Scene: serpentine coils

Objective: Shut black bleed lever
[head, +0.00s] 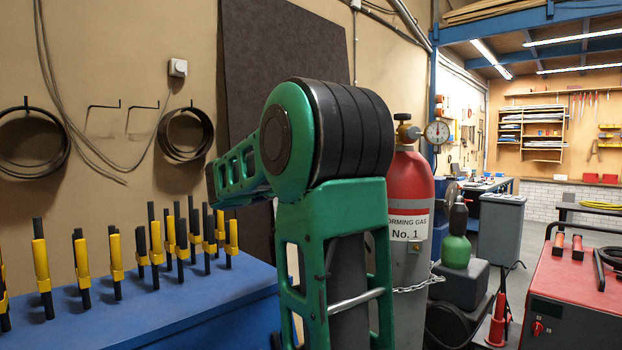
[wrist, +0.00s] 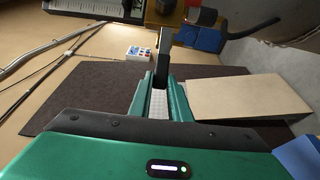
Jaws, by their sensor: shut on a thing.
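In the wrist view my gripper (wrist: 161,88) is shut on a dark upright bar, the black bleed lever (wrist: 164,52), which stands up between the green fingertips. Its upper end reaches the yellow-brown fitting (wrist: 165,12) at the top of the picture. The fingers hide the lever's lower end, and its exact angle is hard to tell. In the head view my green arm fills the middle, and neither the gripper nor the lever shows there.
In the wrist view a blue block (wrist: 208,39) and a thin dark bar (wrist: 255,29) sit right of the fitting. A pipe (wrist: 50,45) runs at left. In the head view a red-topped gas cylinder (head: 412,180) stands behind my arm, and a blue bench (head: 150,310) with yellow-black pegs stands left.

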